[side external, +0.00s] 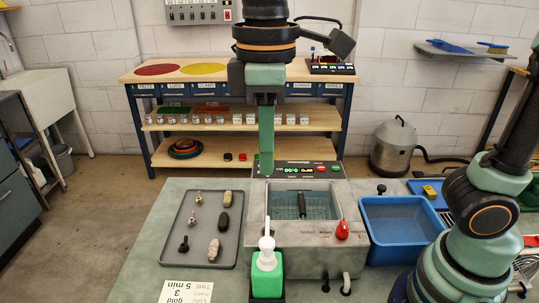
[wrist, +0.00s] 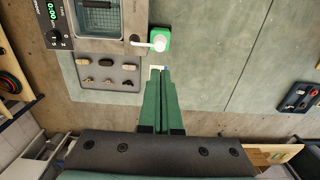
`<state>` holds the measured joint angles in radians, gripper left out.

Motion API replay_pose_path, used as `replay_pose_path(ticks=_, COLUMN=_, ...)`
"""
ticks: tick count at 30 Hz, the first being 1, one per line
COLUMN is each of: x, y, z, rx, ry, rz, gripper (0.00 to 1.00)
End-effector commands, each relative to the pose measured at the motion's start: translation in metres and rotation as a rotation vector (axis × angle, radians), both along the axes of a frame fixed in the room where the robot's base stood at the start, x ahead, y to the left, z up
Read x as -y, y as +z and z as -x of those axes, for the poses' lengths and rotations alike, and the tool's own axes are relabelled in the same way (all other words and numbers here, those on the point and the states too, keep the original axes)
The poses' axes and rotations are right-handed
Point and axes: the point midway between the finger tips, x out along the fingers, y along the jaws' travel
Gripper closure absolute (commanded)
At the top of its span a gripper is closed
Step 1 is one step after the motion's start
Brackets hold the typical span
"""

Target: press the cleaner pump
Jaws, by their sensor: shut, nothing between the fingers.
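The cleaner pump is a green bottle (side external: 267,276) with a white pump head (side external: 267,243), standing upright at the near edge of the bench. In the wrist view the bottle (wrist: 163,32) and its white spout (wrist: 150,42) are seen from above, just beyond my fingertips. My gripper (side external: 267,174) is shut and empty, its green fingers pointing down. In the side view it shows above and behind the pump, over the machine's control panel; the exact gap cannot be told. In the wrist view the closed fingers (wrist: 161,72) end short of the bottle.
A grey machine with a sunken basin (side external: 302,204) and a red knob (side external: 342,230) stands behind the pump. A grey tray (side external: 203,256) with several small parts lies left, a blue bin (side external: 400,228) right. A paper card (side external: 187,292) lies at the front.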

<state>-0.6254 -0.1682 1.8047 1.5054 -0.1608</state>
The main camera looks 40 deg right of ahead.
Motion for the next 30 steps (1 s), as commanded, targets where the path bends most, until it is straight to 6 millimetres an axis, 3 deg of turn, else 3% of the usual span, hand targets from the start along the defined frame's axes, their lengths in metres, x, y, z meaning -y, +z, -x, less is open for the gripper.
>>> replay_pose_path(ticks=9, x=0.000, y=-0.001, z=0.000, rx=-0.001, ry=0.000, rz=0.001, gripper=1.00)
replay_pose_path(ticks=14, x=0.000, y=-0.011, z=0.000, rx=-0.002, ry=0.000, rz=0.002, gripper=1.00)
replay_pose_path(ticks=30, x=0.001, y=-0.110, z=0.001, rx=-0.004, ry=-0.001, rz=0.003, gripper=1.00)
